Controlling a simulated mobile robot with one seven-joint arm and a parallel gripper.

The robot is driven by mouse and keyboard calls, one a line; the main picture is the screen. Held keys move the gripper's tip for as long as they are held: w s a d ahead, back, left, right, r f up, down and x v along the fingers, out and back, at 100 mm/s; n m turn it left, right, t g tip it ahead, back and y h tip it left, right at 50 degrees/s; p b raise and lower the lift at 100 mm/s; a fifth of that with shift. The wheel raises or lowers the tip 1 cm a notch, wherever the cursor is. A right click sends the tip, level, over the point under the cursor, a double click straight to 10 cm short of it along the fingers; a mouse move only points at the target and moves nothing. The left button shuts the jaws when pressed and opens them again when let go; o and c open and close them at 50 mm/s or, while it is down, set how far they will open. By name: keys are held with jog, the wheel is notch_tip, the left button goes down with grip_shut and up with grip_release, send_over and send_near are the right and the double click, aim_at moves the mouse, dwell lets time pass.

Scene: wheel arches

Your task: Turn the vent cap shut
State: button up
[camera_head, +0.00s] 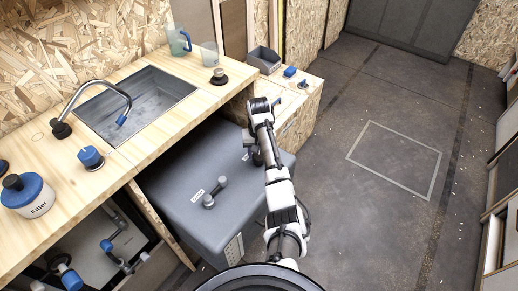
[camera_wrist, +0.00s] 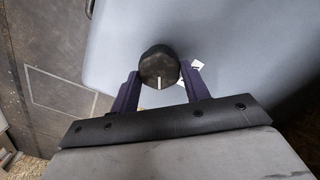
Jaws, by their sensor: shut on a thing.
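The vent cap (camera_wrist: 159,62) is a round black knob with a white line on its top, in the wrist view. The line points down the picture, toward my gripper's palm. My gripper (camera_wrist: 160,72) is shut on the cap, one dark purple finger on each side. The cap sits on top of a grey tank (camera_head: 180,185). A white label (camera_wrist: 196,64) is partly hidden behind the right finger. In the head view my arm reaches over the tank's far right part and mostly hides the cap.
A grey handle (camera_head: 215,193) stands on the tank beside another label. A wooden counter (camera_head: 135,95) with a sink (camera_head: 135,103), tap and Filler tub (camera_head: 27,197) lies left. A lower wooden cabinet (camera_head: 300,93) stands behind the tank. The floor (camera_head: 395,110) at right is clear.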

jog(key=n+p, duration=0.2)
jog(key=n, duration=0.4)
jog(key=shift+a+r+n, duration=0.1)
jog(key=shift+a+n, duration=0.05)
jog(key=shift+n, duration=0.15)
jog(key=n+p, duration=0.1)
jog(key=n, duration=0.4)
jog(key=shift+p, duration=0.4)
jog(key=shift+a+n, duration=0.1)
jog(key=shift+n, duration=0.3)
jog(key=o, duration=1)
jog(key=shift+s, duration=0.1)
notch_tip(320, 180, up, 14)
jog(key=p, duration=0.1)
